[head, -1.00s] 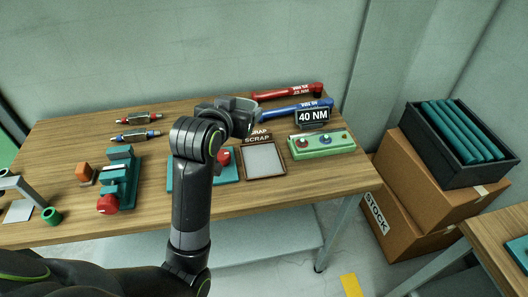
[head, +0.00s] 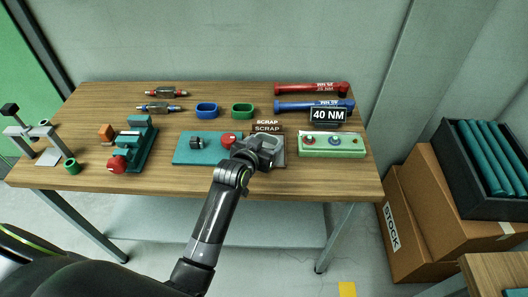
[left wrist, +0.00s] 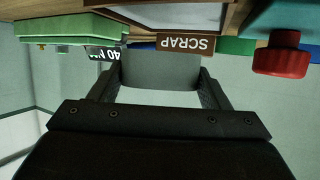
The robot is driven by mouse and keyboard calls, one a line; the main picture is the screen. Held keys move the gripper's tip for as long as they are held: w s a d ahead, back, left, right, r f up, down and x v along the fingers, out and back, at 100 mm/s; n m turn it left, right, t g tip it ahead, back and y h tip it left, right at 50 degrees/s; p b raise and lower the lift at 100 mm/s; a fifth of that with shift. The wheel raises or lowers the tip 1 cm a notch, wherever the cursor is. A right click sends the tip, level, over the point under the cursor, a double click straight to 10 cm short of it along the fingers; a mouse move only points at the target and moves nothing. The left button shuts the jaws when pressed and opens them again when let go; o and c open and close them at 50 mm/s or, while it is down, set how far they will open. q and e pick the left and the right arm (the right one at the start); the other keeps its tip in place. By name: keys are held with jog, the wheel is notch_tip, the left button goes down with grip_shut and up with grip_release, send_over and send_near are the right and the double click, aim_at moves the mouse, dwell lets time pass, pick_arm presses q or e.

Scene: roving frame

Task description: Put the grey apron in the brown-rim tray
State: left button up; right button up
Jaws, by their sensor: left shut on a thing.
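The grey apron (left wrist: 160,72) is a plain grey band between the two fingers of my left gripper (left wrist: 157,88) in the left wrist view. In the head view my left gripper (head: 266,150) is shut on the apron and stands over the brown-rim tray (head: 283,158), hiding most of it. The tray, with its SCRAP sign (head: 267,128) at the back, also shows at the top of the left wrist view (left wrist: 160,11). The apron appears above the tray; I cannot tell whether it touches it. My right gripper is not in view.
A teal board (head: 187,154) with a red knob (head: 228,140) lies left of the tray, a green button box (head: 333,145) right. Blue (head: 207,110) and green (head: 242,110) bands stand behind. Red (head: 310,89) and blue (head: 300,105) torque wrenches lie at the back right.

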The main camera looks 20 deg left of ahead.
pick_arm(q)
jog(key=shift+f, duration=1.85)
jog(key=shift+d+f, duration=0.1)
jog(key=shift+f, duration=0.1)
jog(key=o, duration=1)
jog(key=shift+c, duration=0.2)
jog(key=shift+r, duration=0.35)
jog(key=shift+s, duration=0.3)
jog(key=v, duration=1.1)
jog(key=shift+s+r+b, duration=0.1)
jog(key=shift+s+b, duration=0.05)
jog(key=shift+b, duration=0.2)
